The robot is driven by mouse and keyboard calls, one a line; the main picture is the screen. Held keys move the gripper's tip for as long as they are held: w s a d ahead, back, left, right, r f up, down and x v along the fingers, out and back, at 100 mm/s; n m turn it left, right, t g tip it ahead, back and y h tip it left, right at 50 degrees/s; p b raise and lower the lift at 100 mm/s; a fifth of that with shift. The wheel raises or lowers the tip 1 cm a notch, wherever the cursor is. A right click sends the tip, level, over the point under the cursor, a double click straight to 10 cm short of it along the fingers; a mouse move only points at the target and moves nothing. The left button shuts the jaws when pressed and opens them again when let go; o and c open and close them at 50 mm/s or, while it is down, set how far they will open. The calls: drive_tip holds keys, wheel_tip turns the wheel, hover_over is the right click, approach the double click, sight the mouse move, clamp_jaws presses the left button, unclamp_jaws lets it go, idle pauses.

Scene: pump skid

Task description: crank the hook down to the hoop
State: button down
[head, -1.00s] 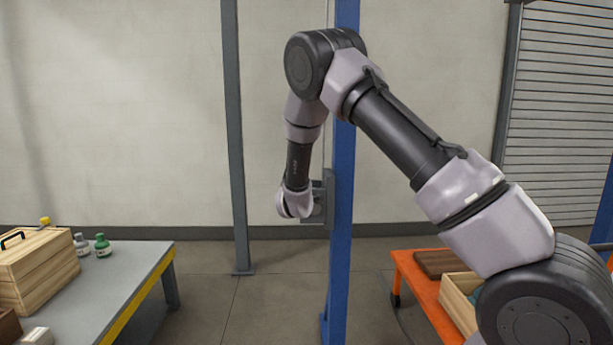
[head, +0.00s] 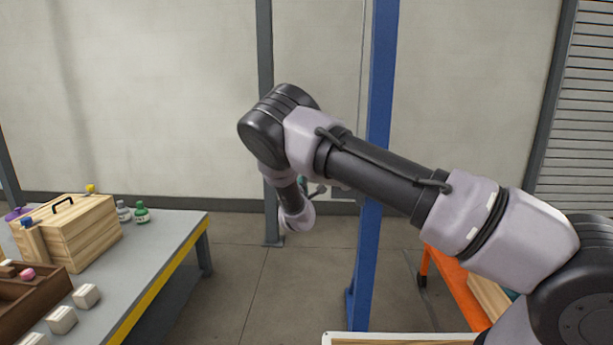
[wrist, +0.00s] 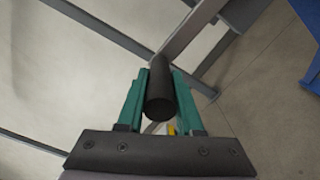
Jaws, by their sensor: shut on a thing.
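In the wrist view, my gripper (wrist: 161,82) has its two teal fingers closed on the sides of a dark cylindrical crank handle (wrist: 160,102). A grey bar (wrist: 190,30), seemingly the crank arm, runs up and right from behind the handle. In the head view, my wrist hangs left of the blue post (head: 376,180), and my arm hides most of the gripper and crank. A thin line (head: 362,60), perhaps the hook's cable, runs down beside the post. I cannot make out the hook or the hoop in either view.
A grey table (head: 160,262) with a yellow edge stands left, bearing a wooden box (head: 85,240), bottles, a dark tray and pale blocks. An orange cart (head: 440,270) stands right of the post. A grey upright (head: 267,60) stands behind my arm. The floor between table and post is clear.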

wheel_tip(320, 180, down, 10)
drive_tip(key=d+n, duration=0.2)
drive_tip(key=n, duration=0.5)
drive_tip(key=shift+r, duration=0.1)
drive_tip(key=c, duration=0.6)
unclamp_jaws()
drive_tip(key=shift+d, duration=0.1)
drive_tip(key=s, duration=1)
drive_tip(key=shift+s, duration=0.4)
